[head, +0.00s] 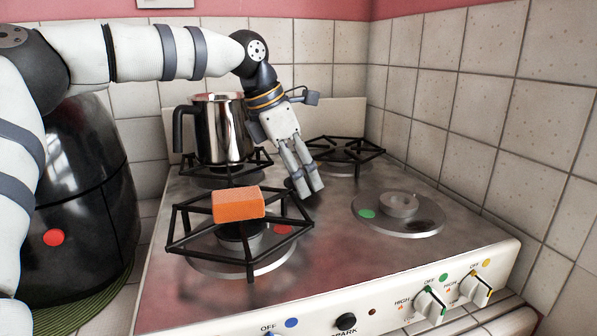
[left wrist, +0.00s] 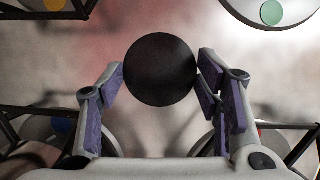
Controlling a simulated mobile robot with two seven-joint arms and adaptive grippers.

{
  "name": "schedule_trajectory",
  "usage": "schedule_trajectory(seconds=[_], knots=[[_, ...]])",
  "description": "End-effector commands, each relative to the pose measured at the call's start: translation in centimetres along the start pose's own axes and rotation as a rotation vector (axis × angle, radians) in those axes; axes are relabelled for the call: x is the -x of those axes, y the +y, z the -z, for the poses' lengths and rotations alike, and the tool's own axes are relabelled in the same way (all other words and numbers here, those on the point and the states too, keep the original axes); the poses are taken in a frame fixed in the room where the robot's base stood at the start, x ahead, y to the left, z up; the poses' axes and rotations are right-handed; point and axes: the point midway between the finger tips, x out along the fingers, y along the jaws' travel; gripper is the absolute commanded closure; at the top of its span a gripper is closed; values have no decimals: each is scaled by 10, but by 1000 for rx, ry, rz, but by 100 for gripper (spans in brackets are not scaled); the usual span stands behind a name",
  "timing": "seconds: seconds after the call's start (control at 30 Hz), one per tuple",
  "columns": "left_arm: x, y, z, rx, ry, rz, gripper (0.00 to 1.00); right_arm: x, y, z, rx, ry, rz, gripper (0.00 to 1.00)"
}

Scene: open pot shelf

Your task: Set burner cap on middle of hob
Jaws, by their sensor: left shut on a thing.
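My left gripper (head: 307,190) points down over the middle of the hob (head: 330,240), between the burners. It is shut on the burner cap, a round black disc (left wrist: 160,69) seen face-on between the finger pads in the left wrist view. In the head view the cap (head: 292,186) is mostly hidden behind the fingers, low and close to the hob surface. I cannot tell whether it touches the surface. My right gripper is not in view.
An orange sponge-like block (head: 238,204) lies on the front left grate (head: 183,239). A steel pot (head: 222,130) stands on the back left burner. A back right grate (head: 345,150) is empty. The front right burner (head: 398,206) has no grate. Tiled walls (head: 470,120) close the right side.

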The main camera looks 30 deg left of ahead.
Motion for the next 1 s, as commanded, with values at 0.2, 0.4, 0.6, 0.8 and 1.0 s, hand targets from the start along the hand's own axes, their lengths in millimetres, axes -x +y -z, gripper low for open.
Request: schedule_trajectory(seconds=[0.2,0.4,0.6,0.8,1.0], knots=[[-2,0,1,0,-1,0,71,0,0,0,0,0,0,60],[-4,0,2,1,-1,1,71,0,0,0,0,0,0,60],[-6,0,2,1,-1,0,30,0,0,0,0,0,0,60],[-6,0,2,0,-1,0,18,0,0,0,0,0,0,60],[-4,0,2,0,-1,0,18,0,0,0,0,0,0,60]])
